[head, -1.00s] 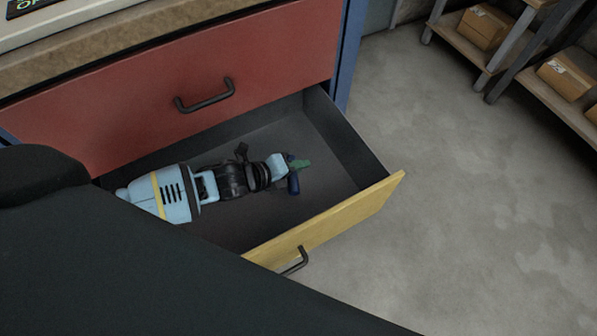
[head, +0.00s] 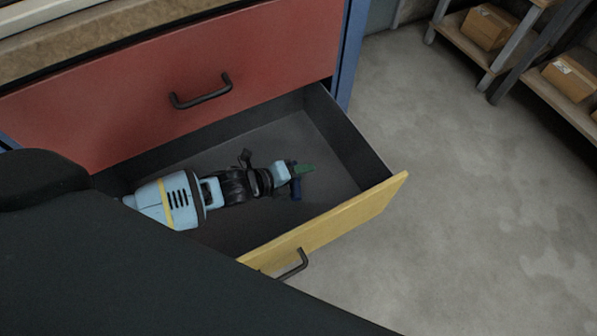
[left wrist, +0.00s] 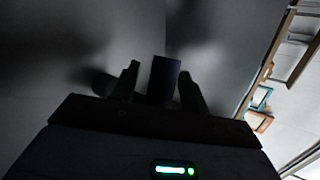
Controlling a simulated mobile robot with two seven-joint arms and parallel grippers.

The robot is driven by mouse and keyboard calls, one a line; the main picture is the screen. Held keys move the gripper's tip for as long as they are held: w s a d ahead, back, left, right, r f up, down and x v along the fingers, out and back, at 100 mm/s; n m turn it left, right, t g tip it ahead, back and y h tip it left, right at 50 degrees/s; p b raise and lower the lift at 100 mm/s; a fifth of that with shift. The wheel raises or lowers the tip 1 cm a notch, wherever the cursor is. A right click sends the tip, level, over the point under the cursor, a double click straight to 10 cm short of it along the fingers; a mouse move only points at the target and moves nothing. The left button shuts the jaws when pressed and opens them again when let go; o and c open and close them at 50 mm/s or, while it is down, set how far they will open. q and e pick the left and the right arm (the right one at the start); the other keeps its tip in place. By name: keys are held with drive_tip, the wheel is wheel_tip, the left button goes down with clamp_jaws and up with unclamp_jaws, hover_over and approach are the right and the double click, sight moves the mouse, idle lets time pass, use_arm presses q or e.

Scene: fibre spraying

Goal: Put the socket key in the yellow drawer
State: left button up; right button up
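The yellow drawer (head: 345,216) is pulled out below a red drawer. My left arm reaches into it from the left, and my left gripper (head: 301,177) is inside, over the drawer floor. A dark blue piece, apparently the socket key (head: 296,190), shows at the gripper's end beside a green part. In the left wrist view a dark blue block (left wrist: 164,80) stands between the two fingers, with a narrow gap to the left finger. A dark round end shows left of that finger. Whether the fingers press on the block is unclear. My right gripper is not in view.
The red drawer (head: 180,75) is shut above the open one. The right part of the yellow drawer's floor is bare. Shelves with cardboard boxes (head: 489,27) stand at the upper right. The concrete floor (head: 470,200) between is clear.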

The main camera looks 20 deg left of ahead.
use_arm(q)
drive_tip(key=shift+r, duration=0.25)
drive_tip(key=p+v, duration=0.4)
drive_tip(key=v, duration=0.8)
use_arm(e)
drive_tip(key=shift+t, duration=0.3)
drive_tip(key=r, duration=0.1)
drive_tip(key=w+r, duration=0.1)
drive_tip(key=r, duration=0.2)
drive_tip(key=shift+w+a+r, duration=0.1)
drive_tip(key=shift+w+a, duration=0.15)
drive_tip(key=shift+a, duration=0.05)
use_arm(q)
drive_tip(key=shift+f, duration=0.1)
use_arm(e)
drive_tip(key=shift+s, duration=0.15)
